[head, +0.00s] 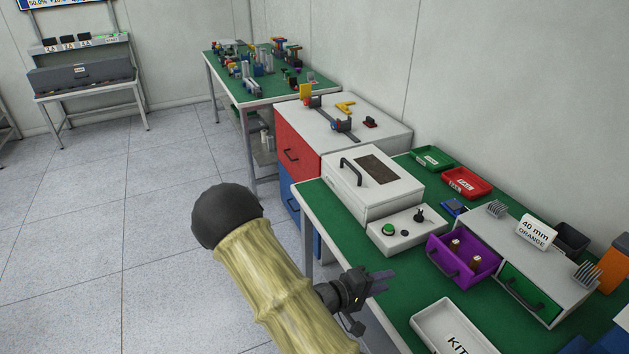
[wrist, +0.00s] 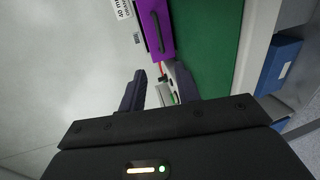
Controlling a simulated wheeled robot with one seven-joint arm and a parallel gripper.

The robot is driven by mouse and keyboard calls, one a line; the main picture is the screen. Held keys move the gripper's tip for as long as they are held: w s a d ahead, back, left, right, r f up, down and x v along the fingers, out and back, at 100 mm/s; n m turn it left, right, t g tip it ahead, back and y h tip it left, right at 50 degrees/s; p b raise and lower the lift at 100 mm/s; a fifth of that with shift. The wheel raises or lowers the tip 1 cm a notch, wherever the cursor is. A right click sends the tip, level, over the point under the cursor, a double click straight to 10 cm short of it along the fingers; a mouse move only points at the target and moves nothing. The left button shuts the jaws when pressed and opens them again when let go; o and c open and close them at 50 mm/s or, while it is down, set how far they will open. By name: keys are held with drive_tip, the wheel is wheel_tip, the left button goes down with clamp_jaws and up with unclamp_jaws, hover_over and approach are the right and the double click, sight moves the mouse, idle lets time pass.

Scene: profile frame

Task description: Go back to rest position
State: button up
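My gripper (head: 382,281) is at the lower middle of the head view, over the near left edge of the green-topped workbench (head: 318,207). My tan-covered arm reaches toward it from the left. In the wrist view my gripper (wrist: 159,80) shows two dark fingers spread apart, with nothing held between them. Beyond the gap are parts of the bench items. A purple drawer (head: 463,262) stands open on the bench to the right of the gripper, with two small brown and cream pieces in it. It also shows in the wrist view (wrist: 156,28).
A white lidded box (head: 372,185) and a control box with a green button (head: 388,229) stand behind the gripper. A white KIT tray (head: 455,330) is at the lower right. Green and red trays (head: 466,183) lie farther back. The floor (head: 110,210) at left is clear.

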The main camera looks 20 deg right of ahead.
drive_tip(key=shift+w+a+y, duration=0.2)
drive_tip(key=shift+w+y, duration=0.05)
drive_tip(key=shift+y, duration=0.15)
drive_tip(key=w+a+r+m+t+y+p, duration=0.1)
drive_tip(key=w+a+r+y+p, duration=0.15)
drive_tip(key=a+y, duration=0.35)
drive_tip(key=w+a+r+m+t+y+p, duration=0.1)
drive_tip(key=a+r+t+y+p, duration=0.15)
drive_tip(key=a+y, duration=0.4)
drive_tip(key=s+a+r+g+y+p, duration=0.2)
drive_tip(key=s+r+g, duration=0.1)
drive_tip(key=s+r, duration=0.7)
drive_tip(key=shift+s+a+r, duration=0.2)
drive_tip(key=shift+a+r, duration=0.15)
drive_tip(key=shift+r, duration=0.5)
